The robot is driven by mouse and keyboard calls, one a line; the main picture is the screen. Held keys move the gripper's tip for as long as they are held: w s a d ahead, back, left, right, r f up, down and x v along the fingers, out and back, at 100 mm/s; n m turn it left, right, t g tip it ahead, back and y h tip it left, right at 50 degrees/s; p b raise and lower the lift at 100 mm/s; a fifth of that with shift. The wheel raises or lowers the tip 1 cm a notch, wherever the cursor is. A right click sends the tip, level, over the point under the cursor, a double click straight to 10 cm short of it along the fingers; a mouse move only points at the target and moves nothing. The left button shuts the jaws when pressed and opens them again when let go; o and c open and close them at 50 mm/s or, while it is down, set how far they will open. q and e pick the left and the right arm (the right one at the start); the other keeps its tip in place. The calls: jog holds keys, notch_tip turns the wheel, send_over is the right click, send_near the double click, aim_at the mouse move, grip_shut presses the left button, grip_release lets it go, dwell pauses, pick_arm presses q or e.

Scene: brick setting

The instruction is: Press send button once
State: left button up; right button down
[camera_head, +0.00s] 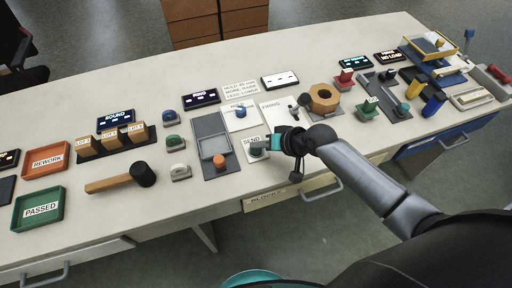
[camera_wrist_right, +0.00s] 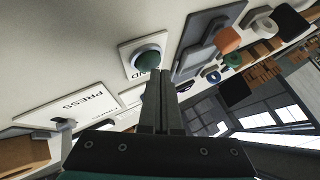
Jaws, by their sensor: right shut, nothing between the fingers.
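The send button is a round green button (camera_head: 257,149) on a pale plate marked SEND (camera_head: 251,140), near the front edge of the bench. In the wrist view the closed fingertips (camera_wrist_right: 161,72) overlap the button's edge. I cannot tell whether they touch it.
Left of the send plate, an orange knob (camera_head: 220,160) stands on a grey slide panel (camera_head: 213,128). A wooden hexagonal ring (camera_head: 323,98) lies to the right, beyond my arm. A mallet (camera_head: 124,179) and trays, one green (camera_head: 17,225), lie farther left. Bare bench top separates several items.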

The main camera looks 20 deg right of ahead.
aim_at(259, 151)
jog(key=shift+f, duration=0.5)
dwell(0.6)
jog(key=shift+r, duration=0.1)
jog(key=shift+r+p, duration=0.8)
jog(key=shift+r, duration=0.1)
notch_tip(259, 151, up, 5)
jog(key=p, duration=0.5)
dwell(0.7)
